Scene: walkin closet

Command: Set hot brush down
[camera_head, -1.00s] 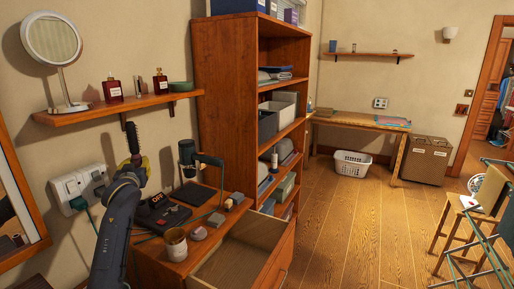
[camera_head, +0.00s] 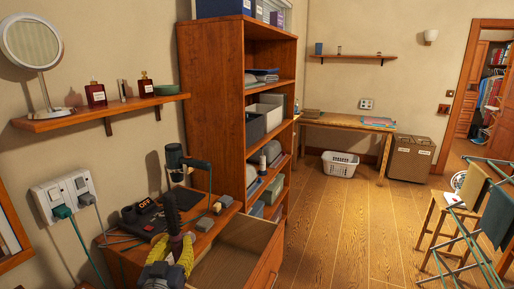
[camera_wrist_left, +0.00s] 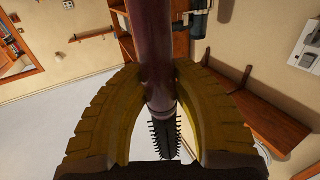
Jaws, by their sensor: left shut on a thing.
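The hot brush (camera_head: 172,218), with a dark bristled barrel, stands roughly upright in my left gripper (camera_head: 174,252) in the head view. The gripper's yellow fingers are shut around it, low in the picture in front of the dresser top (camera_head: 118,262). In the left wrist view, the brush's dark reddish handle (camera_wrist_left: 155,50) passes between the two curved fingers (camera_wrist_left: 160,95), with black bristles (camera_wrist_left: 165,138) beyond. A black device marked OFF (camera_head: 146,210) sits on the dresser top, partly behind the brush. My right gripper is not in view.
A wall shelf (camera_head: 95,112) holds a mirror and bottles. Cords hang from the socket (camera_head: 65,195).

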